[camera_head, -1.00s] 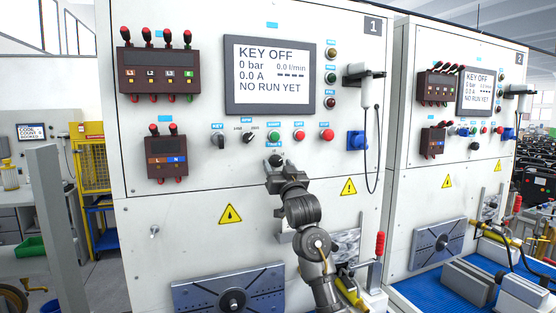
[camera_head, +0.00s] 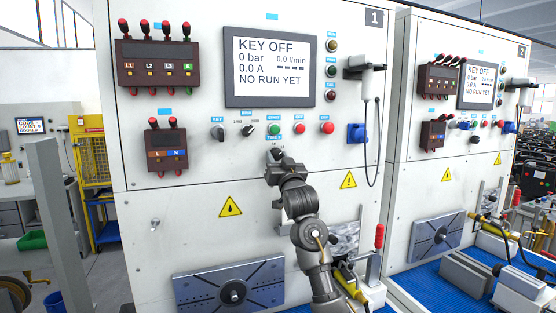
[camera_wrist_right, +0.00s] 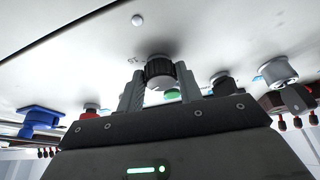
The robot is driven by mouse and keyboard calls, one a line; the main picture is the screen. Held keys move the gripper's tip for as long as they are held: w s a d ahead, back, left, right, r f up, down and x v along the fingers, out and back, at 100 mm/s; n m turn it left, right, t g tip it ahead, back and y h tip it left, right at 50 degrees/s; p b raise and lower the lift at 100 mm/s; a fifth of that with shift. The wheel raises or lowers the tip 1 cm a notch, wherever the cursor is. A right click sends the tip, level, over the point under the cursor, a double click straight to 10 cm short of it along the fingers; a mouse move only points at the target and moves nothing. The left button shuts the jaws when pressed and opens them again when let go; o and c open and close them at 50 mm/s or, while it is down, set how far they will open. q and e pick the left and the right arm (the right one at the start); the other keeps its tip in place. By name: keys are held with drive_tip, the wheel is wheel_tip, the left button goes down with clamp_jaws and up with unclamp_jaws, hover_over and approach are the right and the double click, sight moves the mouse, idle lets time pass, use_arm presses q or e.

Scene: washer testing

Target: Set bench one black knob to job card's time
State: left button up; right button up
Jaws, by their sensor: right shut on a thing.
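Bench one (camera_head: 240,185) is the white cabinet marked 1. Its black knob (camera_wrist_right: 160,72) is ridged and sits between the two fingers of my right gripper in the right wrist view. My right gripper (camera_wrist_right: 160,82) is shut on this knob. In the head view my right gripper (camera_head: 277,158) reaches the panel below the green button, and its own wrist hides most of the knob. The knob's pointer and setting cannot be read. No job card is readable in these frames. My left gripper is not in view.
Bench one's screen (camera_head: 270,66) reads KEY OFF and NO RUN YET. A key switch (camera_head: 218,132), another black knob (camera_head: 247,130), a green button (camera_head: 274,129) and red buttons (camera_head: 327,128) are close above my gripper.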

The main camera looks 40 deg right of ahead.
drive_tip(key=shift+m, duration=0.3)
drive_tip(key=m+g+h, duration=0.1)
drive_tip(key=m, duration=0.1)
drive_tip(key=shift+w+a+m+h, duration=0.1)
drive_tip(key=shift+a+m+h, duration=0.05)
drive_tip(key=shift+m+h, duration=0.25)
drive_tip(key=m+g+h, duration=0.1)
drive_tip(key=m, duration=0.2)
drive_tip(key=shift+a+r+m, duration=0.1)
drive_tip(key=shift+m, duration=0.3)
drive_tip(key=m+g+h, duration=0.1)
drive_tip(key=m, duration=0.1)
drive_tip(key=m+g+p, duration=0.1)
drive_tip(key=m, duration=0.2)
drive_tip(key=shift+a+r+h, duration=0.1)
drive_tip(key=shift+r+h, duration=0.05)
drive_tip(key=shift+h, duration=0.25)
drive_tip(key=shift+m+g+p, duration=0.55)
drive_tip(key=shift+m+g, duration=0.15)
drive_tip(key=shift+m, duration=0.9)
drive_tip(key=o, duration=1)
